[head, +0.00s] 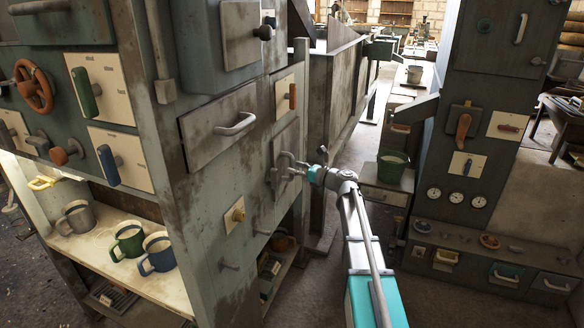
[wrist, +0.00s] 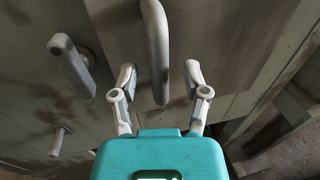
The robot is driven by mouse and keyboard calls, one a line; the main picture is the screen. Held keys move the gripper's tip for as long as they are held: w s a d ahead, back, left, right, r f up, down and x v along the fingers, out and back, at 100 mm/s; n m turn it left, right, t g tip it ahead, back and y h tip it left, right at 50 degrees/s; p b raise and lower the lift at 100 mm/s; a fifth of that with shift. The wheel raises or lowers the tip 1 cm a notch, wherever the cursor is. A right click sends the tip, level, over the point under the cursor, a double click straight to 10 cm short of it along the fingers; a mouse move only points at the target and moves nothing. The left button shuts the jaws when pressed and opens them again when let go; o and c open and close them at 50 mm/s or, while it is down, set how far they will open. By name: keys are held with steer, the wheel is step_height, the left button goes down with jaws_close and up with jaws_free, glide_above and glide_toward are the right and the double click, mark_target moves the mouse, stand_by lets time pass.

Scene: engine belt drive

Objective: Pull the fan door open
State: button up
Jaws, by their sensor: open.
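The fan door appears to be a small grey panel (head: 286,138) on the side of the left cabinet; I see no label naming it. Its pale bar handle (wrist: 157,40) shows at the top middle of the wrist view, with the panel (wrist: 225,45) behind it. My gripper (head: 283,170) is at this panel in the head view and hides part of the handle. In the wrist view my gripper (wrist: 160,77) is open, one finger on each side of the handle's lower part. Gaps show between fingers and handle. The panel looks flush with the cabinet.
A grey lever handle (wrist: 72,65) and a small knob (wrist: 59,140) stick out left of my gripper. A larger drawer front (head: 218,128) with a bar handle is on the same cabinet. Mugs (head: 128,241) stand on its shelf. Open floor (head: 325,285) lies between the cabinets.

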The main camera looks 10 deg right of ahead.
steer(key=shift+x, duration=0.95)
jaws_close()
